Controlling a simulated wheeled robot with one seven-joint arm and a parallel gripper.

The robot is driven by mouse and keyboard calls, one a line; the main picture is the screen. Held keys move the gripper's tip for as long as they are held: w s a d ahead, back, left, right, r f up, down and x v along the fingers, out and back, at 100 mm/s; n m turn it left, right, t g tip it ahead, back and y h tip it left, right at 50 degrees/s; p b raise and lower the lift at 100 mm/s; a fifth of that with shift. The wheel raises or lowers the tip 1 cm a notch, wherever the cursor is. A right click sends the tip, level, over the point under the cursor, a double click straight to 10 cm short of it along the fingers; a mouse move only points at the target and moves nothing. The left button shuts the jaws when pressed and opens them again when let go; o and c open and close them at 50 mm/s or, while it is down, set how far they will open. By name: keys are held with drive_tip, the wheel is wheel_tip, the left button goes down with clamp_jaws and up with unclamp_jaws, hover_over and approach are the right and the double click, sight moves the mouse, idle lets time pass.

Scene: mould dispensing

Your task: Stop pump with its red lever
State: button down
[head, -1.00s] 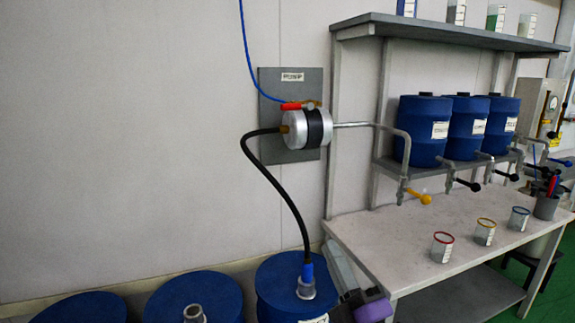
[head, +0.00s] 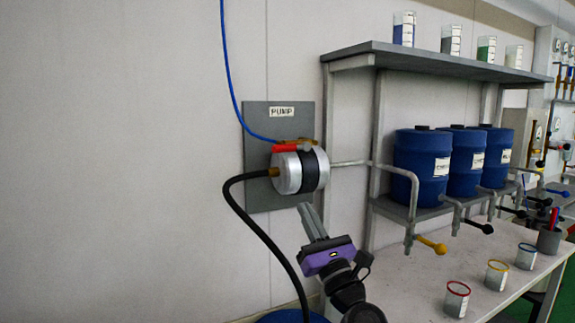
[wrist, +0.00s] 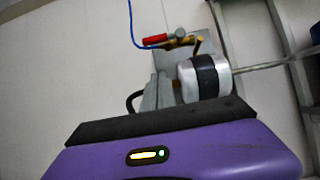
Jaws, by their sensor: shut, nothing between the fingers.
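The pump (head: 299,170) is a silver cylinder with a black band, mounted on a grey wall plate (head: 255,125) labelled PUMP. Its red lever (head: 287,148) lies roughly horizontal along the top, pointing left, beside a brass fitting. In the wrist view the red lever (wrist: 155,38) shows above and left of the pump body (wrist: 205,78). My gripper (head: 306,208) is shut and empty, just below the pump in the head view, with its fingers pointing up. In the wrist view my fingers (wrist: 158,88) are below the lever and apart from it.
A blue air line (head: 227,70) runs down to the pump. A black hose (head: 228,200) curves down from its left side. A steel pipe (head: 350,163) leads right to a shelf with blue drums (head: 421,170). Marked cups (head: 456,299) stand on the bench (head: 420,275). The wall left is clear.

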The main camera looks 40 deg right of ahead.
sight(290, 148)
idle(0.3)
drive_tip(key=s+r+p+x, duration=0.1)
drive_tip(key=p+x, duration=0.4)
drive_tip(key=x, duration=0.7)
drive_tip(key=shift+a+r, duration=0.15)
drive_tip(key=shift+r, duration=0.75)
